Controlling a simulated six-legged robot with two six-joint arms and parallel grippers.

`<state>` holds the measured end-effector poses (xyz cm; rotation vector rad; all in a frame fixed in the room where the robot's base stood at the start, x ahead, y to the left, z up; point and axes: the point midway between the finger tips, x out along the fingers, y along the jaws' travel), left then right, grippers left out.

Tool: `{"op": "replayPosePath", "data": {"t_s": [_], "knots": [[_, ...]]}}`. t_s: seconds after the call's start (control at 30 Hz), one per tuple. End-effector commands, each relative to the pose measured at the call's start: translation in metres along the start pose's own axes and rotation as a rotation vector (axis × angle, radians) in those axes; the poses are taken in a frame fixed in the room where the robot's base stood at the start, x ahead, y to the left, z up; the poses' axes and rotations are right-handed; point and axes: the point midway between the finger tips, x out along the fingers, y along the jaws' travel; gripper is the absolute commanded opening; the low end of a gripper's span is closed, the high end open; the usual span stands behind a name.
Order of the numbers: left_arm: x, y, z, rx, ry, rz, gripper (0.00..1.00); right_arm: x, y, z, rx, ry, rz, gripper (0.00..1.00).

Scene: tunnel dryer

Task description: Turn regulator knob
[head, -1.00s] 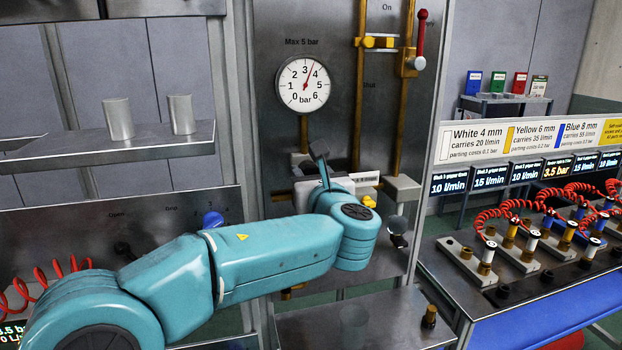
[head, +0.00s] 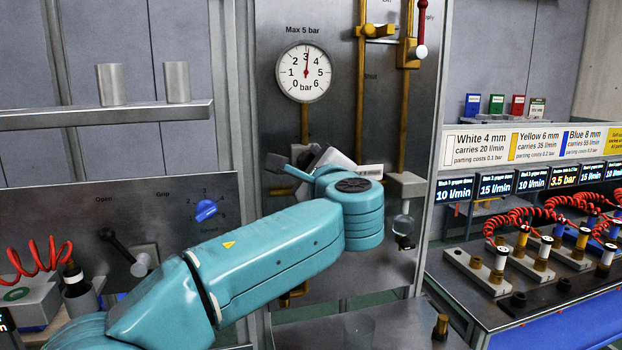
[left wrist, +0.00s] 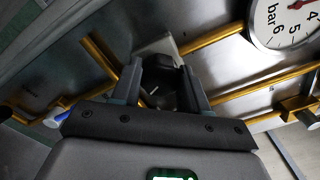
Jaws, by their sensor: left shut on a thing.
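The pressure gauge (head: 304,73), marked "Max 5 bar", hangs on the metal panel; its needle stands nearly upright, at about 3. My left gripper (head: 302,162) is in front of the panel below the gauge, mostly hidden behind my wrist in the head view. In the left wrist view my left gripper's two fingers (left wrist: 166,92) are closed on the sides of a black knob (left wrist: 160,92), which I take to be the regulator knob. A pale block (left wrist: 160,47) shows behind it. The knob cannot be made out in the head view. My right gripper is not in view.
Brass pipes (head: 360,90) run up the panel, with a red-handled lever (head: 421,30) at upper right. A blue dial (head: 206,210) and a black lever (head: 120,248) are at left. A bench of fittings and red hoses (head: 535,265) stands at right.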

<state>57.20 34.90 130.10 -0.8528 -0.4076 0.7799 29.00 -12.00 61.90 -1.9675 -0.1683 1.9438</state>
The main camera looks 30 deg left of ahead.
Motion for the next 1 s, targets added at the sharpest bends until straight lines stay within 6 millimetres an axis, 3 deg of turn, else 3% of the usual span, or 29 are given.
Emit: {"op": "replayPosePath", "data": {"t_s": [0.1,0.5,1.0], "knots": [[0.000,0.003,-0.002,-0.108,-0.003,-0.002,0.14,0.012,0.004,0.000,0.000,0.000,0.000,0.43],[0.000,0.002,-0.001,-0.382,-0.009,-0.001,0.14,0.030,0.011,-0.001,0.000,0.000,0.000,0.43],[0.000,0.000,0.001,-0.484,-0.012,-0.001,0.14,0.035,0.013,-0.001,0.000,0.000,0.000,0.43]]}}
